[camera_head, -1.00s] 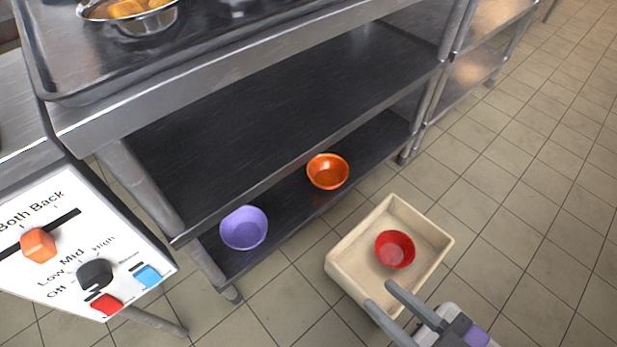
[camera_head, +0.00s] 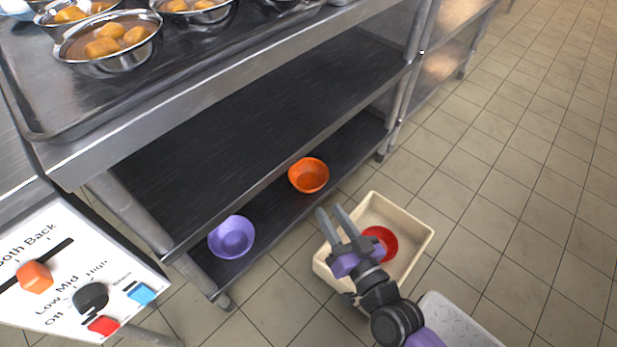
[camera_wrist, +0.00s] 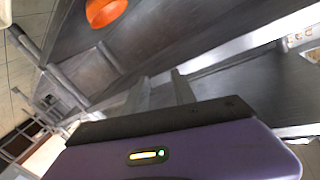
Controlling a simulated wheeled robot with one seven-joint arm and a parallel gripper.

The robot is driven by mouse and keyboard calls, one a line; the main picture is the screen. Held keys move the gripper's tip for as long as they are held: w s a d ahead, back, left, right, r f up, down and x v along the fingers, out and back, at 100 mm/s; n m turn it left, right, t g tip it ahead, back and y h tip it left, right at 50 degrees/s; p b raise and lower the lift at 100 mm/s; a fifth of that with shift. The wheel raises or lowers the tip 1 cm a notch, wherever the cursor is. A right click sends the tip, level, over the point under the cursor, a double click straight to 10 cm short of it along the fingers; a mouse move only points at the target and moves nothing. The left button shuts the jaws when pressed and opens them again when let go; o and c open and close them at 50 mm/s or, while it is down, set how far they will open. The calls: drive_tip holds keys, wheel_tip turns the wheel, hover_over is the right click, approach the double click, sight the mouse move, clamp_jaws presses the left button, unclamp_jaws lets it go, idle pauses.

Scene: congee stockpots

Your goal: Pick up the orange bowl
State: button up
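The orange bowl (camera_head: 308,175) stands upright on the bottom shelf (camera_head: 275,205) of the metal table, near its front edge. It also shows at the top left of the wrist view (camera_wrist: 105,11), cut off by the frame edge. My gripper (camera_head: 331,213) is open and empty, in front of the shelf and over the left part of the cream bin. It is below and slightly right of the orange bowl in the head view, apart from it. In the wrist view my two fingers (camera_wrist: 161,90) stand apart with nothing between them.
A purple bowl (camera_head: 231,237) stands on the bottom shelf, left of the orange one. A cream bin (camera_head: 412,243) on the floor holds a red bowl (camera_head: 382,242), partly hidden by my arm. The middle shelf (camera_head: 250,110) overhangs the bottom one. Tiled floor lies clear at right.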

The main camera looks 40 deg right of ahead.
drive_tip(key=w+d+f+m+g+h+p, duration=0.25)
drive_tip(key=w+d+f+m, duration=0.35)
drive_tip(key=w+d, duration=0.5)
drive_tip(key=g+b, duration=0.1)
drive_tip(key=g, duration=0.2)
approach(327, 179)
drive_tip(key=x, duration=0.3)
drive_tip(key=shift+h, duration=0.25)
drive_tip(key=b+x, duration=0.4)
drive_tip(key=x, duration=0.3)
drive_tip(key=shift+f, duration=0.2)
drive_tip(key=shift+w+d, duration=0.2)
drive_tip(key=shift+w, duration=0.2)
clamp_jaws()
